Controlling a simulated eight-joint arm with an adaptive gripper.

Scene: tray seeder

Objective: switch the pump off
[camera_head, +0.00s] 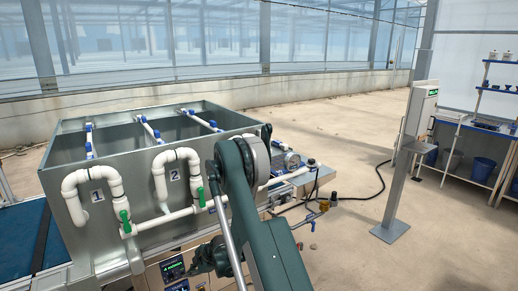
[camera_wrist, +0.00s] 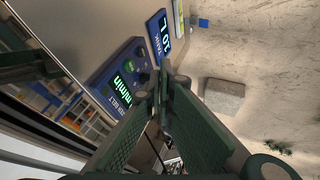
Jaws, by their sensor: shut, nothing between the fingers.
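The pump and its switch cannot be picked out for certain. A control panel (camera_head: 172,268) with a lit green display is on the steel front below the tank in the head view. In the wrist view a blue panel (camera_wrist: 122,80) with green digits, "m/min" lettering and dark knobs lies just left of my fingertips, and a second blue panel (camera_wrist: 159,36) with a lit display lies above it. My gripper (camera_wrist: 163,88) is shut and empty, its tips close to the first panel's knobs; contact cannot be told. In the head view my gripper (camera_head: 203,262) is partly hidden by my arm.
The steel tank (camera_head: 135,190) carries white pipes with green-handled valves (camera_head: 124,220) on its front. Pipework and a gauge (camera_head: 290,160) stand right of my arm. A black hose (camera_head: 375,185) crosses the floor to a grey post (camera_head: 405,170). Open floor lies between.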

